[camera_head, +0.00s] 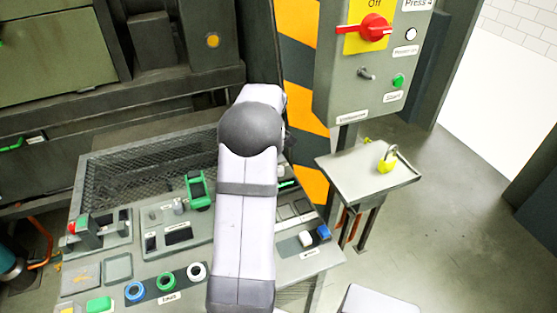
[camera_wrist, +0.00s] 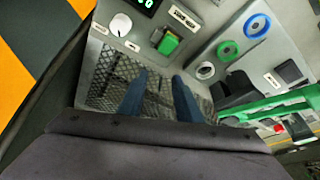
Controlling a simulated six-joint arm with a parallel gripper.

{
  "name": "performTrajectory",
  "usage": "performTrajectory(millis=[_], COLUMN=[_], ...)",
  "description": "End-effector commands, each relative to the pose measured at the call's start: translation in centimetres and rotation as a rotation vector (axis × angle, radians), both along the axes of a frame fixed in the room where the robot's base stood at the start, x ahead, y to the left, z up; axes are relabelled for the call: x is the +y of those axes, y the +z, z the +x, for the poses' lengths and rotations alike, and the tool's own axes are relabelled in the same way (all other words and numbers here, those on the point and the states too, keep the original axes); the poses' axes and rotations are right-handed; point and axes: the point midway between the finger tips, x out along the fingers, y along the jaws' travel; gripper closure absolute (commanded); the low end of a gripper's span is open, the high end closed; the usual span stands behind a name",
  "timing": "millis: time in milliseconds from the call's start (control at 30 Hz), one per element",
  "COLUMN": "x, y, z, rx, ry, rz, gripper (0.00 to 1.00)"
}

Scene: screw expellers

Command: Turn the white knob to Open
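A round white knob (camera_wrist: 121,24) with a dark pointer mark sits on the grey panel at the upper left of the wrist view. Small labels stand beside and below it, too small to read. I cannot make it out in the head view, where my arm covers part of the console. My gripper (camera_wrist: 159,82) shows as two dark blue fingers in the wrist view. They are apart with nothing between them, over the mesh plate (camera_wrist: 105,81). The knob is beyond the fingertips, up and to the left, untouched.
A green switch (camera_wrist: 168,44) and a digital display (camera_wrist: 146,4) are near the knob. White (camera_wrist: 205,70), green (camera_wrist: 227,50) and blue (camera_wrist: 257,26) ring buttons lie to the right. A control box (camera_head: 365,70) with a red switch and a small shelf (camera_head: 350,179) stand right of my arm.

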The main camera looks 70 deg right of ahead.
Motion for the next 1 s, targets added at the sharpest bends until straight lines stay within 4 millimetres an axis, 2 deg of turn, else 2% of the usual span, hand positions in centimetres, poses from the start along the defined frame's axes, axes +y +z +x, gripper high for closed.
performTrajectory(millis=[33,100,167,267,467,600,1000], x=[1.3,2.7,3.1,2.7,1.1,-0.3,-3.1], y=[0.4,-0.3,-1.1,-1.8,-2.1,-1.7,0.1], z=[2.3,4.1,4.2,3.5,1.2,-0.6,-3.7], rx=[0.020,0.093,0.165,0.247,0.333,0.356,0.237], ry=[0.063,0.175,0.228,0.155,-0.126,-0.386,-1.182], rz=[0.011,0.002,-0.010,-0.009,-0.016,-0.036,-0.101], gripper=[0.69,0.69,0.69,0.69,0.69,0.69,0.69])
